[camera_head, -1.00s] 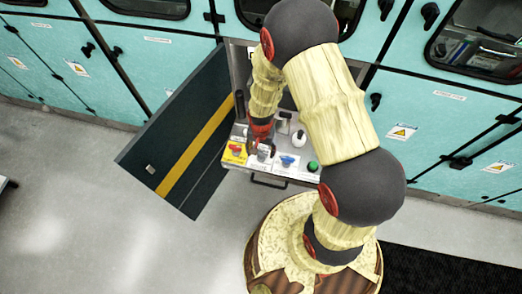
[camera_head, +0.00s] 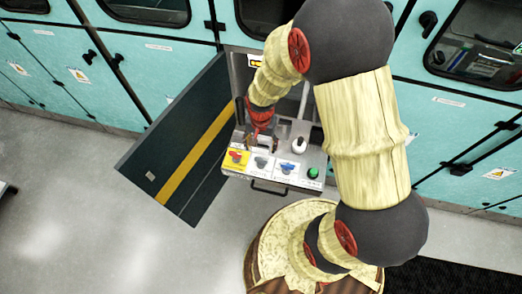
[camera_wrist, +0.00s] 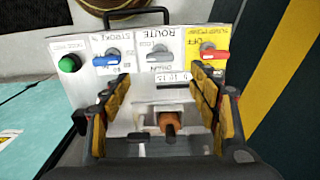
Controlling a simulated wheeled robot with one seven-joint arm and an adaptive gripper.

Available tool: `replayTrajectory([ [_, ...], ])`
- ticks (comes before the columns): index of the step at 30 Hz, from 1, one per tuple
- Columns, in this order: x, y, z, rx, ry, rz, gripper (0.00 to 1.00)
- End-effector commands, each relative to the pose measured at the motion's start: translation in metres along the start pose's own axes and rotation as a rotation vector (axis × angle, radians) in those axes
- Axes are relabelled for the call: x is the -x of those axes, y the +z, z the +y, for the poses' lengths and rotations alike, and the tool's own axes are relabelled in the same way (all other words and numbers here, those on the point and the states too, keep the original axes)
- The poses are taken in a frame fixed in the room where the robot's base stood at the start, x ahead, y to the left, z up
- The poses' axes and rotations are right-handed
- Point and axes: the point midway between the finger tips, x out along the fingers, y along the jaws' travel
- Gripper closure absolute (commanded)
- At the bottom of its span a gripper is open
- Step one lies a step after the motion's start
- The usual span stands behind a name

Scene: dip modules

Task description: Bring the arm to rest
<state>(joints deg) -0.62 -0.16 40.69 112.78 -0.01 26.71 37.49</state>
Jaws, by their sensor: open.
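My gripper (camera_head: 260,138) is open and empty, above the back part of the grey control panel (camera_head: 238,168). In the wrist view its two yellow-and-black fingers (camera_wrist: 162,92) stand wide apart, with bare panel between them and an orange-brown handle (camera_wrist: 170,124) behind. The fingers look clear of the red (camera_wrist: 213,53), grey (camera_wrist: 159,55) and blue (camera_wrist: 112,55) switches. The wrist view shows the panel upside down. My arm arches from my base up to the right and back down to the panel.
A dark open door (camera_head: 175,145) with a yellow stripe stands left of the panel. A green button (camera_head: 313,172) and a white knob (camera_head: 299,145) sit on the panel's right side. Teal cabinets (camera_head: 455,125) line the back. The grey floor (camera_head: 80,215) is clear at front left.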

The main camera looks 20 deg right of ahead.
Motion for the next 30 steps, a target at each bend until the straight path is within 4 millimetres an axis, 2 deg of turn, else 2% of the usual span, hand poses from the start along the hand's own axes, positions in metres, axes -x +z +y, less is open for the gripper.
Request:
replayTrajectory([
  [6,0.013,0.0,0.0,0.0,0.0,0.0,0.39],
  [25,0.014,0.001,0.0,0.024,0.002,-0.002,0.39],
  [28,0.013,0.008,0.006,0.091,0.019,-0.027,0.39],
  [30,0.012,0.024,0.018,0.162,0.047,-0.073,0.39],
])
